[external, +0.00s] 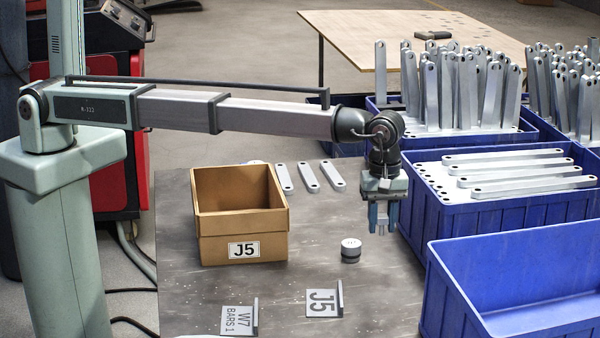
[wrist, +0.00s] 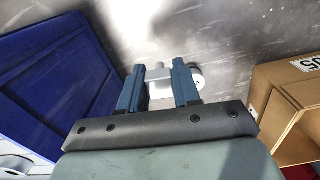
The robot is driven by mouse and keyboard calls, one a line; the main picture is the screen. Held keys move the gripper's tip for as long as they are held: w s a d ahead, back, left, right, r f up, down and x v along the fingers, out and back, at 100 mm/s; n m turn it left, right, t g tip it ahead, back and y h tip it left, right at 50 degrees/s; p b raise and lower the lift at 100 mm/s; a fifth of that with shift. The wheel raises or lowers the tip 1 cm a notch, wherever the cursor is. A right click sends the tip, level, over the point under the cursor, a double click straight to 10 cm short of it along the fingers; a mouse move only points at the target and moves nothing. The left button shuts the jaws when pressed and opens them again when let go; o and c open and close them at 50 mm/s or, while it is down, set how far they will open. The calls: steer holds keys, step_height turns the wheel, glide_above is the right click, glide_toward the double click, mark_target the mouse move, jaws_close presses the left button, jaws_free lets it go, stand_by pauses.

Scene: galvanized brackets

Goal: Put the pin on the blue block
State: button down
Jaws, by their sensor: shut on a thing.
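My gripper (external: 383,228) points down above the right part of the grey work table, to the right of the cardboard box. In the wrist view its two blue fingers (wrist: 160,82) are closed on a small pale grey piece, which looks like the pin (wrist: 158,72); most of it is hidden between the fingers. A short cylinder with a white top and dark base (external: 350,250) stands on the table, left of and below my gripper in the picture. It shows partly behind the right finger in the wrist view (wrist: 197,80). I can make out no separate blue block.
An open cardboard box (external: 243,222) marked J5 stands left of my gripper. Three flat metal bars (external: 309,177) lie behind it. Blue crates (external: 510,275) line the right side, some holding bars. Two label signs (external: 323,302) stand at the front. The table between them is mostly clear.

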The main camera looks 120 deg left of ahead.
steer(key=s+a+r+n, duration=0.1)
steer(key=s+a+n, duration=0.1)
steer(key=s+a, duration=0.95)
steer(key=s+a+r+n, duration=0.1)
steer(key=s+a+n, duration=0.4)
steer(key=s, duration=1.2)
steer(key=s+a+r, duration=0.1)
steer(key=s+a, duration=1.1)
steer(key=s, duration=0.2)
steer(key=s+a+n, duration=0.2)
steer(key=s+n, duration=0.1)
steer(key=s, duration=1.3)
steer(key=shift+s+d+f, duration=0.1)
steer(key=shift+f, duration=4.55)
steer(key=shift+f, duration=0.1)
steer(key=c, duration=0.8)
jaws_free()
